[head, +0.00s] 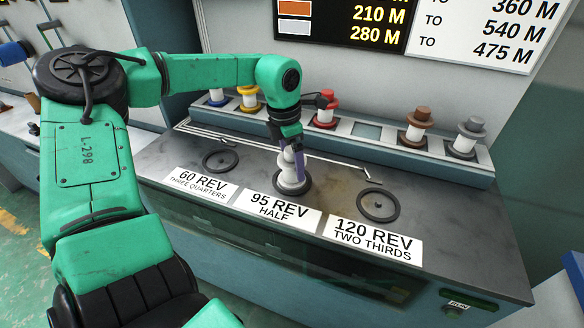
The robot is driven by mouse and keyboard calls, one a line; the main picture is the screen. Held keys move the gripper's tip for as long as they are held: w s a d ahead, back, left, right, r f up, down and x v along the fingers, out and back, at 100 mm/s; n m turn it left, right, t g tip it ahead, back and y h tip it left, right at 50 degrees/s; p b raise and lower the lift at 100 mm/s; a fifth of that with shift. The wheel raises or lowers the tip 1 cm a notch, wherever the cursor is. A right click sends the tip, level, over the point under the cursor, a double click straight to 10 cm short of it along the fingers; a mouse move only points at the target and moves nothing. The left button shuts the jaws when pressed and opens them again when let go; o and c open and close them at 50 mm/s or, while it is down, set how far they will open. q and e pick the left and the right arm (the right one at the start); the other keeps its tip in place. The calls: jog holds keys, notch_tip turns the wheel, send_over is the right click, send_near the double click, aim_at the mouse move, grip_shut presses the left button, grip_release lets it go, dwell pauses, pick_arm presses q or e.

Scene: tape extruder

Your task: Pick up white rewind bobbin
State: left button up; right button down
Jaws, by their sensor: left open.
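The white rewind bobbin (289,180) stands upright on the middle round mount, behind the label reading 95 REV HALF (278,211). My left gripper (291,151) comes down from above onto the bobbin's upper part. Its fingers are open around or just beside the top of the bobbin; the exact gap is hard to tell, as the fingers hide part of it. My right gripper is not in view.
Two empty round mounts stand at the 60 REV (220,160) and 120 REV (378,205) labels. A rack (369,131) behind holds several coloured bobbins, including red (326,109), brown (416,127) and grey (467,138). A thin metal rod (335,160) runs across the counter.

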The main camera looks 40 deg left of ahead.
pick_arm(q)
jog(key=f, duration=0.2)
jog(key=shift+w+f, duration=0.2)
jog(key=shift+f, duration=0.1)
jog(key=shift+r, duration=0.15)
jog(key=c, duration=1.5)
